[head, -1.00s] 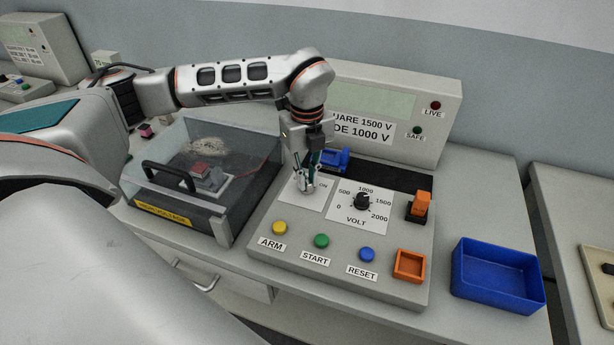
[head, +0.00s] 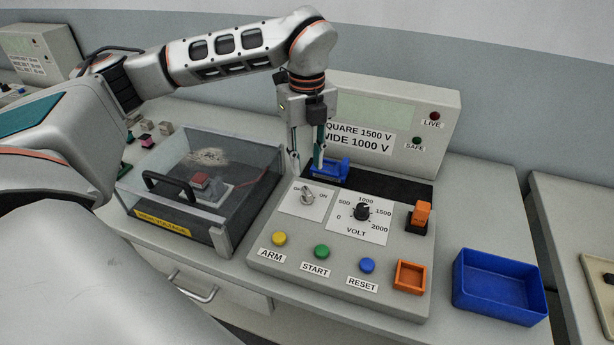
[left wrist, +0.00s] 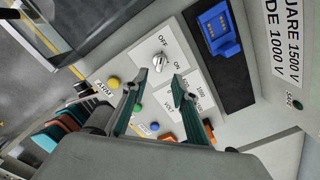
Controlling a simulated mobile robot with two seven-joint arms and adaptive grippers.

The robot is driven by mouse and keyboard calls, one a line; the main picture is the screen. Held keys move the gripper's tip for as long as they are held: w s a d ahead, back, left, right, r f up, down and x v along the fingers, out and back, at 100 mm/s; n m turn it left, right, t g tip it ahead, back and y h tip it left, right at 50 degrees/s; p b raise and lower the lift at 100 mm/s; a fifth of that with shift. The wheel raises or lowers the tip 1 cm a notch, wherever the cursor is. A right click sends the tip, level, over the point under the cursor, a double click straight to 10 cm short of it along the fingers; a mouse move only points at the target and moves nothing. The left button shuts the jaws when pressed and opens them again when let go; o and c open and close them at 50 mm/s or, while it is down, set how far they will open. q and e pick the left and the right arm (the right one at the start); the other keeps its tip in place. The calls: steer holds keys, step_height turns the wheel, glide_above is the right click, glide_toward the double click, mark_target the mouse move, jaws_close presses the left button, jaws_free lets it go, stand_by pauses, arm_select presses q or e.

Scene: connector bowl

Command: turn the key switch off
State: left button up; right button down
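The key switch (head: 308,195) is a small metal knob on a white plate on the grey console, with "ON" printed to its right. In the left wrist view the knob (left wrist: 159,64) has "OFF" and "ON" labels beside it; I cannot tell for sure which one it points to. My left gripper (head: 308,168) is above and slightly behind the switch in the head view, fingers down, open and empty. In the left wrist view its two fingers (left wrist: 160,83) stand apart, with the knob clear beyond them. My right gripper is not in view.
A volt dial (head: 362,211), an orange rocker (head: 421,214) and yellow, green and blue buttons share the console. A blue connector (head: 330,172) lies close behind the left fingers. A clear-lidded box (head: 208,165) stands left, a blue bin (head: 498,281) right.

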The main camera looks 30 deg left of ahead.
arm_select(q)
step_height(320, 180, up, 4)
steer(key=shift+f, duration=0.2)
steer(key=shift+s, duration=0.1)
stand_by(0.5)
